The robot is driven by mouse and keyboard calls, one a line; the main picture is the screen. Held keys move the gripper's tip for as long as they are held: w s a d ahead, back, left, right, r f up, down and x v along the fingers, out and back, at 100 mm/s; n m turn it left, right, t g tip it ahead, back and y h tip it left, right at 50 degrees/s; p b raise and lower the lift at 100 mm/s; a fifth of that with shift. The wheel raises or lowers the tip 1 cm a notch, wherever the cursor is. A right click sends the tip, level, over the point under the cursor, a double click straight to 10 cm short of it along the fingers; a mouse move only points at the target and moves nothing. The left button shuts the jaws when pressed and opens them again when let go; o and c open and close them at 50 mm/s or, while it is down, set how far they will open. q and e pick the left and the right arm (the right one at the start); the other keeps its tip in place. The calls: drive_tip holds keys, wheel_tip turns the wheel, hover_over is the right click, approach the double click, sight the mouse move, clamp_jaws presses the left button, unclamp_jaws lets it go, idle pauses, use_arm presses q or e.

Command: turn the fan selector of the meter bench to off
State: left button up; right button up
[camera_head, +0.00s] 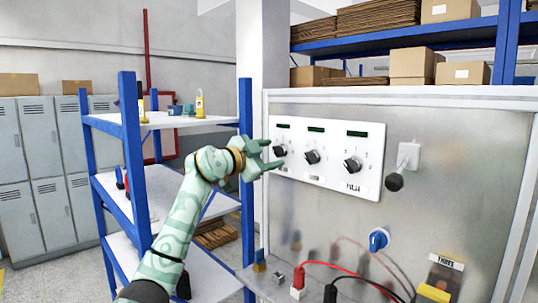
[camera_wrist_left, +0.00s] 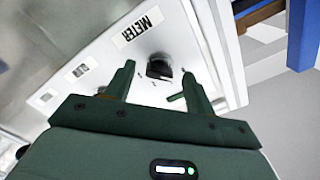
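The meter bench (camera_head: 435,130) is a grey metal panel with a white plate (camera_head: 332,182) carrying three dark rotary knobs: left (camera_head: 280,150), middle (camera_head: 312,157) and right (camera_head: 352,165). A small dark display sits above each. Their labels are too small to read surely in the head view, so I cannot tell which is the fan selector. My left gripper (camera_head: 275,153) is open at the left knob. In the left wrist view, its spread fingers (camera_wrist_left: 159,72) face a dark knob (camera_wrist_left: 158,67) beside a METER label (camera_wrist_left: 137,27), with gaps on both sides. My right gripper is out of view.
A black ball-ended lever (camera_head: 394,182) hangs right of the plate, above a blue knob (camera_head: 378,240). Red and black leads (camera_head: 335,267) and a yellow-and-black unit (camera_head: 440,280) occupy the bench's lower front. A blue-framed shelf (camera_head: 132,150) stands left, close to my left arm.

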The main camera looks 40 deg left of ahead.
use_arm(q)
drive_tip(key=s+a+b, duration=0.1)
drive_tip(key=s+b, duration=0.6)
drive_tip(key=s, duration=0.9)
drive_tip(key=shift+s+a, duration=0.15)
drive_tip(key=shift+a, duration=0.05)
